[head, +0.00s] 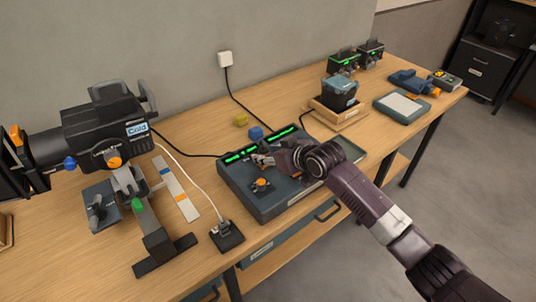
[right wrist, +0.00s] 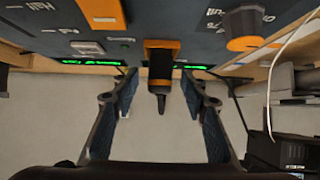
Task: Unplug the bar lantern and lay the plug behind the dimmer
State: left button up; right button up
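The dimmer (head: 283,205) is a dark blue console with green lights and orange knobs, on the workbench. My right gripper (head: 264,159) is over its panel. In the right wrist view my right gripper (right wrist: 160,82) is open, its two fingers on either side of a black plug-like piece (right wrist: 160,88) with an orange part above it; I cannot tell whether they touch it. A large black lantern (head: 100,130) labelled Cold stands at the left on a stand. I cannot tell which lantern is the bar lantern. My left gripper is not in view.
Yellow and blue blocks (head: 255,133) lie behind the dimmer. A socket block (head: 227,236) with a white cable is left of it. A black cable runs down from a wall outlet (head: 225,59). A wooden box (head: 325,112) holds a device at right.

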aim_at(267, 152)
grip_shut()
jog(key=shift+w+r+p, duration=0.1)
jog(key=shift+r+p, duration=0.3)
jog(key=shift+r, duration=0.35)
jog(key=shift+r+p, duration=1.85)
jog(key=shift+p, duration=0.3)
